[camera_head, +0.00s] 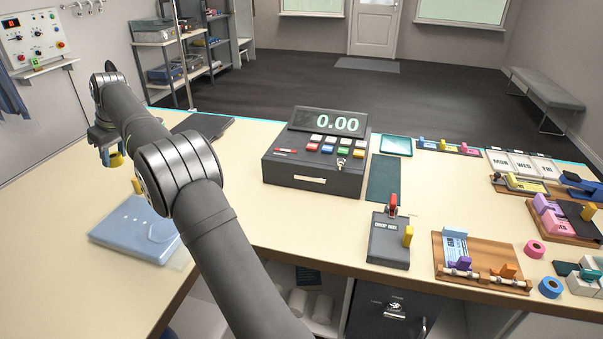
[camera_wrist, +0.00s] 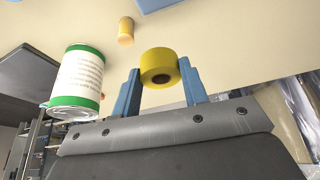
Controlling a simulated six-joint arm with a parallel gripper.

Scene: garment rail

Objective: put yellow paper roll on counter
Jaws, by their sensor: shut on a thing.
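The yellow paper roll (camera_wrist: 160,62) is between the two blue fingers of my gripper (camera_wrist: 161,84) in the wrist view, and the fingers are shut on it. In the head view the yellow roll (camera_head: 115,159) shows at the far left, under my gripper (camera_head: 108,150), partly hidden by my arm. The cream counter (camera_head: 225,240) runs across the head view, and its top (camera_wrist: 225,35) also shows behind the roll in the wrist view. I cannot tell whether the roll touches the counter.
A white and green container (camera_wrist: 78,82) stands left of my gripper in the wrist view, with a small orange cylinder (camera_wrist: 126,30) beyond. A light blue case (camera_head: 137,230) lies at front left. A cash register (camera_head: 315,155) stands mid-counter.

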